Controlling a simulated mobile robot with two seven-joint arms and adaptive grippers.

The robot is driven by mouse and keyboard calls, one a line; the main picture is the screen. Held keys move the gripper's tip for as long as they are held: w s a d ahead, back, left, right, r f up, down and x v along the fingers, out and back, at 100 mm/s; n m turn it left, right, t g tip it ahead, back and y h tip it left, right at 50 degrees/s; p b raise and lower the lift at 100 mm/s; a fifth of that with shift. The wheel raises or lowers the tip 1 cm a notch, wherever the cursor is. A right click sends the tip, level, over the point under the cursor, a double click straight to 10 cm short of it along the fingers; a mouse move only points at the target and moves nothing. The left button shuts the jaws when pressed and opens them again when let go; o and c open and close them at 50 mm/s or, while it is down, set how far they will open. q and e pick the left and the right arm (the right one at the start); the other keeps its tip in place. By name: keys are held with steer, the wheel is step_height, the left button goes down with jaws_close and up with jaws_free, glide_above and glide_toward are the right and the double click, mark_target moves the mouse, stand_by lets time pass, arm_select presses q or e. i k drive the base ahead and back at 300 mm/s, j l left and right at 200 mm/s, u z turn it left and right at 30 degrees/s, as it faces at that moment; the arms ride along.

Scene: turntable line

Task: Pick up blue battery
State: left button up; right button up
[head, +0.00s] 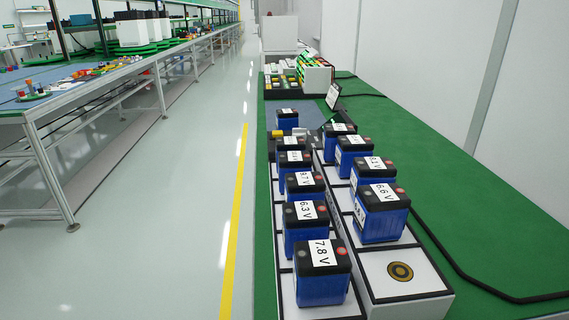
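Several blue batteries with black tops and white voltage labels stand upright in two rows on white trays on the green table. In the left row, the nearest is the 7.8 V battery (322,272), with the 6.3 V battery (306,228) behind it and more beyond. In the right row, the nearest is the 6.6 V battery (381,213), with others behind it. A single blue battery (287,119) stands apart farther back on a grey surface. Neither of my grippers shows in the head view.
The white right tray (425,279) has a bare front end with a round gold mark. A black cable (462,272) runs along the green table (480,205). Colourful boxes (315,72) stand at the back. A long workbench (80,88) stands across the aisle at left.

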mark_target(286, 119)
steer(key=j+z, duration=0.25)
steer(key=j, duration=0.15)
steer(key=j+z, duration=0.2)
steer(key=j, duration=0.25)
steer(key=j+z, duration=0.25)
steer(key=j, duration=0.15)
steer(key=k+j+z, duration=0.2)
steer(key=j, duration=0.2)
steer(key=j+z, duration=0.25)
steer(key=j, duration=0.15)
steer(key=k+j+z, duration=0.25)
steer(key=i+j, duration=0.05)
steer(key=j, duration=0.05)
